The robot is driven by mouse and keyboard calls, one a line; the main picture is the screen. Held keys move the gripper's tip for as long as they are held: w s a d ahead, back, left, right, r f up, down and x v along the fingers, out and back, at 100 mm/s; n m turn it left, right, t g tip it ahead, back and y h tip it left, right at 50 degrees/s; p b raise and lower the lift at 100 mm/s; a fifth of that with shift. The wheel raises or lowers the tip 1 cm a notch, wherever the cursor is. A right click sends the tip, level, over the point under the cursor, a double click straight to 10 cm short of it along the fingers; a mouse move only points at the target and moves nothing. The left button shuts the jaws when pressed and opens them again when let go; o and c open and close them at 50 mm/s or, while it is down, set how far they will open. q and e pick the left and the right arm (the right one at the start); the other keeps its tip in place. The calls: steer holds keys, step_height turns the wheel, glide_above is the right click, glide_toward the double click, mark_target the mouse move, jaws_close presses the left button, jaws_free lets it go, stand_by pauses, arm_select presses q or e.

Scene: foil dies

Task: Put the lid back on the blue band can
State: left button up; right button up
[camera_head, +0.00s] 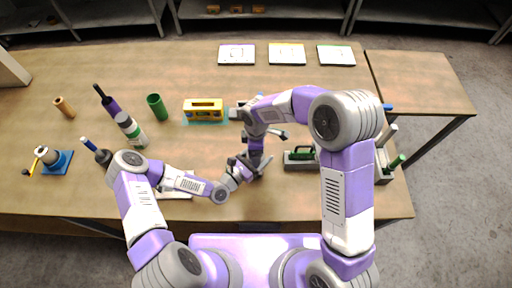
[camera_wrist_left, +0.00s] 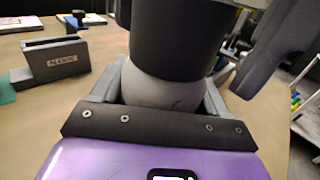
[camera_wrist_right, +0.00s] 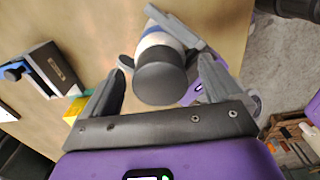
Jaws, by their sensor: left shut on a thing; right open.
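My left gripper (camera_head: 244,168) is shut on a pale round-sided can (camera_wrist_left: 165,92), low over the table's front middle. In the right wrist view the can shows a white body with a blue band (camera_wrist_right: 160,40). A black cylindrical piece (camera_wrist_right: 160,80), likely the lid, sits at the can's end facing my right gripper; it also shows in the left wrist view (camera_wrist_left: 180,40). I cannot tell whether it is fully seated. My right gripper (camera_wrist_right: 163,75) is open, its fingers on either side of the black piece, with a gap on each side.
A yellow block (camera_head: 203,105) stands on a teal mat behind the grippers. A green cup (camera_head: 157,106) and a can with a green band (camera_head: 135,135) stand to the left. Flat cards (camera_head: 287,54) lie at the back.

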step_height(320, 180, up, 12)
stand_by(0.5)
arm_select(q)
steer(key=o, duration=1.5)
arm_select(e)
steer(key=shift+f+b, duration=0.85)
arm_select(q)
steer(key=shift+v, duration=3.8)
arm_select(e)
steer(key=shift+f, duration=0.1)
